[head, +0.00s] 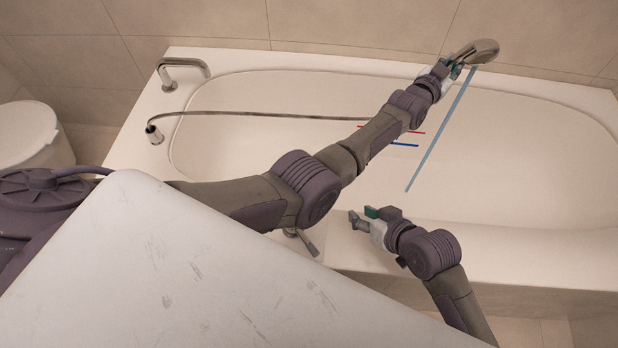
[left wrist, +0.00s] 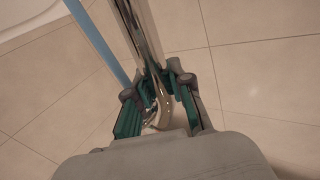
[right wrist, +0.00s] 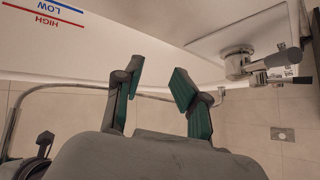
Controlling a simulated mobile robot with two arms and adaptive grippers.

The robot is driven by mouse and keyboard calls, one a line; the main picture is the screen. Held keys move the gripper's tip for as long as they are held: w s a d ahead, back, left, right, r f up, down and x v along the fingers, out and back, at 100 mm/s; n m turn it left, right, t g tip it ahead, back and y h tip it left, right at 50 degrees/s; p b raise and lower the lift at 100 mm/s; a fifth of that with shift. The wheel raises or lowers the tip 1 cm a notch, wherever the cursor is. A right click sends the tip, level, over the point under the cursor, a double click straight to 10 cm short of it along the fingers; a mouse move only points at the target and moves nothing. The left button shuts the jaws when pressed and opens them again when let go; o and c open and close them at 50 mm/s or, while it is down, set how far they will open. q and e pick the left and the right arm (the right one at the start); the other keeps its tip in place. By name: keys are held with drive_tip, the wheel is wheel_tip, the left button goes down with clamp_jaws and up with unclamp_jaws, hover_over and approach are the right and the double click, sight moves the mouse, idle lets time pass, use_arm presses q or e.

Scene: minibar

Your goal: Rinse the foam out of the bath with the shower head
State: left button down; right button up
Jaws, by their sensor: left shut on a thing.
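The chrome shower head (head: 478,51) is above the bath's far rim. My left gripper (head: 451,69) is shut on its chrome handle, which runs between the fingers in the left wrist view (left wrist: 158,95). A straight blue stream (head: 440,130) runs from the shower head down to the bath (head: 540,150). I can make out no foam on the visible white bath surface. My right gripper (head: 366,217) is open and empty above the bath's near rim; its fingers are apart in the right wrist view (right wrist: 155,85). A lever tap (head: 304,241) is near it, partly hidden by my left arm.
The shower hose (head: 250,113) crosses the bath from its socket (head: 154,135), partly behind my left arm. Red (head: 414,132) and blue (head: 402,144) level lines mark the bath. A white bin-like container (head: 25,135) stands left.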

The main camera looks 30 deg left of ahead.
drive_tip(key=f, duration=0.1)
drive_tip(key=f+t, duration=0.1)
drive_tip(key=s+d+f+t, duration=0.1)
drive_tip(key=shift+n+y, duration=0.3)
drive_tip(key=shift+y, duration=0.1)
drive_tip(key=s, duration=0.1)
drive_tip(key=s+n+t+y, duration=0.1)
drive_tip(key=s, duration=0.1)
drive_tip(key=shift+s+d+f+n+t+y, duration=0.15)
drive_tip(key=shift+d+f+n+t+y, duration=0.15)
drive_tip(key=shift+f+t+y, duration=0.1)
drive_tip(key=s+r+n+y, duration=0.1)
drive_tip(key=s+n+y, duration=0.35)
drive_tip(key=s, duration=0.65)
approach(300, 232)
drive_tip(key=shift+m+y, duration=0.25)
drive_tip(key=x, duration=0.7)
drive_tip(key=shift+f, duration=0.15)
drive_tip(key=shift+d, duration=0.1)
clamp_jaws()
